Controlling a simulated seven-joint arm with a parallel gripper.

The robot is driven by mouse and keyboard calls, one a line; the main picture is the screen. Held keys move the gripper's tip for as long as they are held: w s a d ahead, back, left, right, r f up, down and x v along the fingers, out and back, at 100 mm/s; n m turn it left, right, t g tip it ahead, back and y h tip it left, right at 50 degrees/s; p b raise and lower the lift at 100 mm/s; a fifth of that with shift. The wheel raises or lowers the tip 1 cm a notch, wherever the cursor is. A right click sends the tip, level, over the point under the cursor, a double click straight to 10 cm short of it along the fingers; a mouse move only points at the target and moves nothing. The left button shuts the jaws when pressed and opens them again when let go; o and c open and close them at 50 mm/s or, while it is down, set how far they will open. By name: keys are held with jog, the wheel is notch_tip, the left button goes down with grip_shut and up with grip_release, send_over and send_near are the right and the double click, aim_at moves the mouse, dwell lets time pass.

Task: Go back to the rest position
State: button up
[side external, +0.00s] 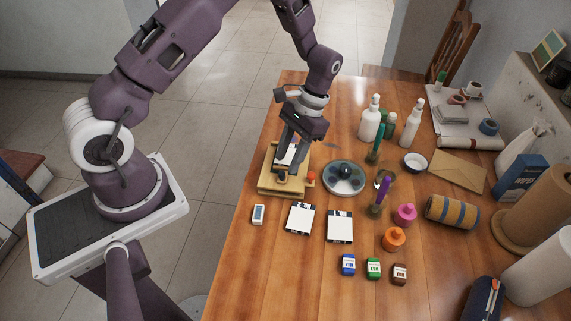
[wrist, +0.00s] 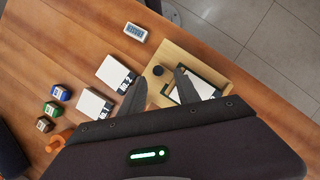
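My gripper (side external: 290,161) is low over a wooden stand (side external: 266,187) near the table's left edge. In the wrist view its two dark fingers (wrist: 160,72) are spread apart with nothing visible held between them. The wooden stand (wrist: 206,62) also shows there. A white card in a dark frame (wrist: 203,87) lies on it, partly hidden by one finger. A small dark round knob (wrist: 158,70) shows between the fingertips. I cannot tell whether a finger touches the stand. No marked rest position is visible.
Tall white bottles (side external: 370,119) stand behind.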

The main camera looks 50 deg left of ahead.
jog(key=v, duration=0.4)
jog(key=s+d+r+t, duration=0.1)
jog(key=s+r+t, duration=0.2)
jog(key=r, duration=0.7)
jog(key=s+d+r+t, duration=0.2)
jog(key=s+r, duration=0.2)
jog(key=r, duration=0.6)
jog(key=s+r+t, duration=0.2)
jog(key=s, duration=0.4)
jog(key=s+r+t, duration=0.2)
jog(key=s+t, duration=0.1)
jog(key=s, duration=0.4)
jog(key=shift+s+d+r, duration=0.2)
jog(key=shift+d+r, duration=0.15)
jog(key=shift+d, duration=0.1)
